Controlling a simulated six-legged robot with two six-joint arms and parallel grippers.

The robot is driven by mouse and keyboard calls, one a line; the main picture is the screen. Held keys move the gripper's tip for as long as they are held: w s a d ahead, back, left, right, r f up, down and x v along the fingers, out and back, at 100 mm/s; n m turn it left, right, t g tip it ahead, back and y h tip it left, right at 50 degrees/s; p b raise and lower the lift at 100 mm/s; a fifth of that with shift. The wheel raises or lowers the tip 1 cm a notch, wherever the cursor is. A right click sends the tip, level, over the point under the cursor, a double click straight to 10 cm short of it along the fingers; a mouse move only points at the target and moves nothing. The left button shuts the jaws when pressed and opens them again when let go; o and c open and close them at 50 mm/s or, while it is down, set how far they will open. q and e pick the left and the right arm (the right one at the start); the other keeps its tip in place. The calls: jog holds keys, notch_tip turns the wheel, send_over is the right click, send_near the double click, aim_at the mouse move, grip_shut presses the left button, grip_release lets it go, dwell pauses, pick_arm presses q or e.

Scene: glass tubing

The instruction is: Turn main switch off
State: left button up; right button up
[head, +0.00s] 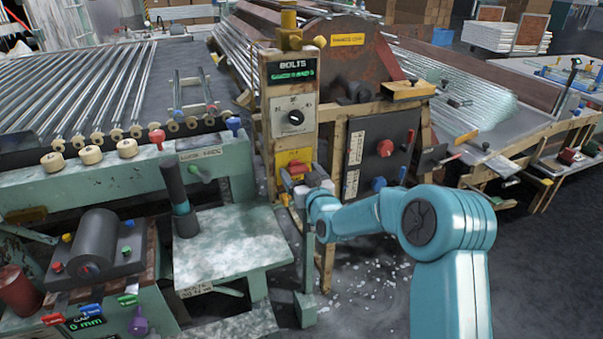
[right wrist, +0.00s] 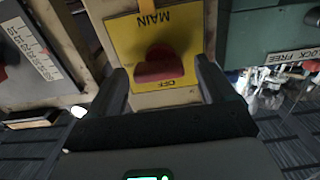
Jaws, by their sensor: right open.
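The main switch is a red handle (right wrist: 158,65) on a yellow plate (right wrist: 182,30) marked MAIN and OFF, whose lettering is upside down in the right wrist view. The handle lies roughly crosswise on the plate. In the head view the yellow plate (head: 293,157) is low on the cream panel, with the red handle (head: 297,168) just below, partly hidden by my gripper. My right gripper (right wrist: 160,72) is open, with one finger on each side of the handle; I cannot tell whether they touch it. It also shows in the head view (head: 308,184). My left gripper is out of view.
Above the switch sit a black dial (head: 295,117) and a BOLTS display (head: 292,67). A dark panel with a red knob (head: 385,148) stands to the right. A pale green table (head: 235,238) and a dark upright cylinder (head: 178,195) are to the left.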

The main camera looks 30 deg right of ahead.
jog(key=c, duration=1.1)
jog(key=shift+o, duration=0.2)
jog(key=n+b, duration=0.3)
jog(key=b, duration=0.1)
jog(key=shift+f, duration=0.2)
jog(key=n+b, duration=0.2)
jog(key=n, duration=0.2)
jog(key=shift+r+b, duration=0.1)
jog(key=shift+b, duration=0.3)
jog(key=n+b, duration=0.1)
jog(key=n, duration=0.1)
jog(key=shift+a+n, duration=0.1)
jog(key=shift+n, duration=0.2)
jog(key=n+b, duration=0.1)
jog(key=n, duration=0.1)
jog(key=shift+r+n, duration=0.1)
jog(key=shift+n, duration=0.3)
jog(key=n, duration=0.5)
jog(key=shift+w+a+n+b, duration=0.1)
jog(key=shift+a+n+b, duration=0.05)
jog(key=shift+n+b, duration=0.15)
